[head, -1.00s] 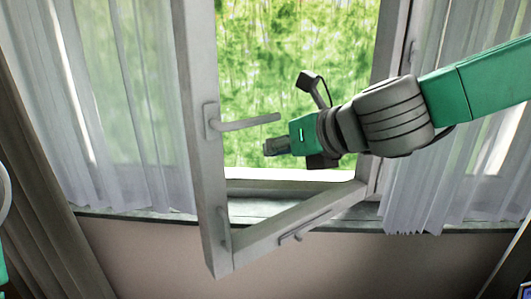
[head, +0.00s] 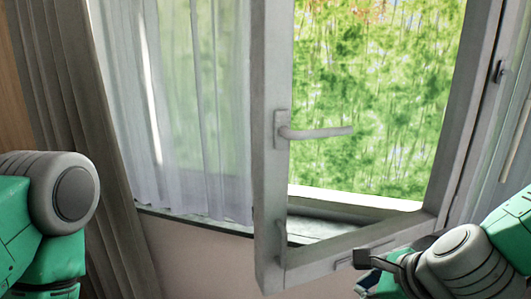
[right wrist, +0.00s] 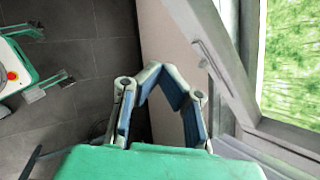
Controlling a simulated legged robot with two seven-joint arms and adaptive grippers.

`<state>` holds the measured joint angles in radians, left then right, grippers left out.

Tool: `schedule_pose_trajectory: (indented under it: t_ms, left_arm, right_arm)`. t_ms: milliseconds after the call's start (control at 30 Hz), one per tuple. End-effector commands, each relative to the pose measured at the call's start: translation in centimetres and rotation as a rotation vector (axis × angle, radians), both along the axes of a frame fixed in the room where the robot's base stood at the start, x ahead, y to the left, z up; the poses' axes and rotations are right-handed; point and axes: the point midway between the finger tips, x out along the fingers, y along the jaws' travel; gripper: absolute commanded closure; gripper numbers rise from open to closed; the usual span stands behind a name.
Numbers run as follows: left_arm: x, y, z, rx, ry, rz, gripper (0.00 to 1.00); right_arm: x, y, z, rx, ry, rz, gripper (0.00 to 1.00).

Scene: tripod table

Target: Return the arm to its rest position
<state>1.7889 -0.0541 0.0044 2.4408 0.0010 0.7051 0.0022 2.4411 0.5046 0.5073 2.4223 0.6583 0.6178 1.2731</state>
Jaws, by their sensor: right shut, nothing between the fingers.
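My right arm (head: 465,260) is at the lower right in the head view, low beside the open window sash. A part of my left arm (head: 60,205) shows at the left edge of the head view; no left gripper shows there.
The window sash (head: 270,205) stands open into the room, close to my right arm, and its lower rail crosses the right wrist view (right wrist: 205,45). Sheer curtain (head: 190,120) and darker drape (head: 75,120) hang at the left. Dark tiled floor (right wrist: 75,60) lies below.

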Motion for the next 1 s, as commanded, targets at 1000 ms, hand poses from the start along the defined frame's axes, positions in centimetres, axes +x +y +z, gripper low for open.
schedule_pose_trajectory:
  t_ms: [1000]
  left_arm:
    - [0.0, 0.0, -7.5, 0.000, -0.001, 0.000, 1.00]
  right_arm:
    - [-23.1, -10.1, -34.0, -0.880, 0.058, 2.016, 1.00]
